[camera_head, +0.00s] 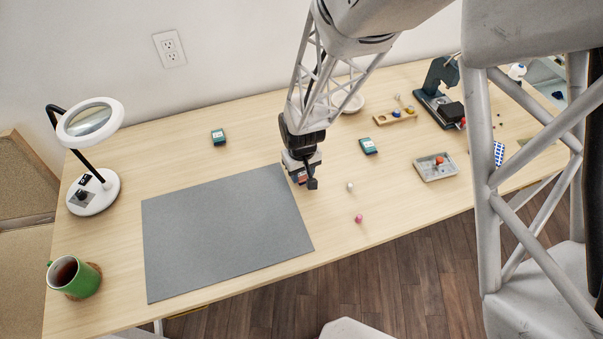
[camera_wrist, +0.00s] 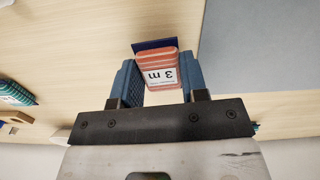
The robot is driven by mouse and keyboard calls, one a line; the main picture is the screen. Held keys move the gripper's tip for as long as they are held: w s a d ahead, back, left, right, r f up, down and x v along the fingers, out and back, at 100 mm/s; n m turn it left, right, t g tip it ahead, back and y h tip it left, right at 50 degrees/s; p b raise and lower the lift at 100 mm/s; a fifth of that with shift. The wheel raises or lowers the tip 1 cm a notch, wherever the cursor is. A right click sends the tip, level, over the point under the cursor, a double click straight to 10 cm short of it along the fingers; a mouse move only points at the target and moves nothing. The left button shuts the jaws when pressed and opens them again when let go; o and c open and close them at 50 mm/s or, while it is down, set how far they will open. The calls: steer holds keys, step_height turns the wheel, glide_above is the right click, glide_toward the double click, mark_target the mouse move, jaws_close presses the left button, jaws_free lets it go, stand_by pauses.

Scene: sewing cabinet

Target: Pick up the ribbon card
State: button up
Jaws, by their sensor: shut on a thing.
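In the head view my gripper (camera_head: 302,180) is by the right edge of the grey mat. Only a small red part of the card (camera_head: 303,178) shows there; the rest is hidden by the gripper. I cannot tell whether the card touches the table.
Two teal cards lie on the table, one left (camera_head: 218,137) and one right (camera_head: 368,146). The grey mat (camera_head: 220,235) is bare. Small balls, pale (camera_head: 350,186) and pink (camera_head: 358,218), lie nearby. A grey tray (camera_head: 435,174) is farther right; a magnifier lamp (camera_head: 93,195) and green mug (camera_head: 78,282) are left.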

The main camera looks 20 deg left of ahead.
steer(key=shift+r, duration=0.5)
steer(key=shift+s+d+r, duration=0.15)
steer(key=shift+r, duration=0.25)
steer(key=shift+s+d+r, duration=0.1)
steer(key=shift+r, duration=0.25)
steer(key=s+d, duration=0.3)
steer(key=s+d+r, duration=0.1)
steer(key=s+d, duration=0.6)
steer(key=s, duration=0.1)
steer(key=shift+s+d+r, duration=0.1)
steer(key=shift+d+r, duration=0.1)
steer(key=shift+d, duration=0.05)
steer(key=w+a+n, duration=0.1)
steer(key=w+a, duration=0.3)
steer(key=a, duration=0.2)
steer(key=w+a+n, duration=0.1)
steer(key=w+a, duration=0.4)
steer(key=a, duration=0.2)
steer(key=w+a+n, duration=0.1)
steer(key=w+a, duration=0.3)
steer(key=a, duration=0.3)
steer(key=shift+w+a+r, duration=0.15)
steer(key=shift+w+a, duration=0.05)
steer(key=shift+w, duration=0.2)
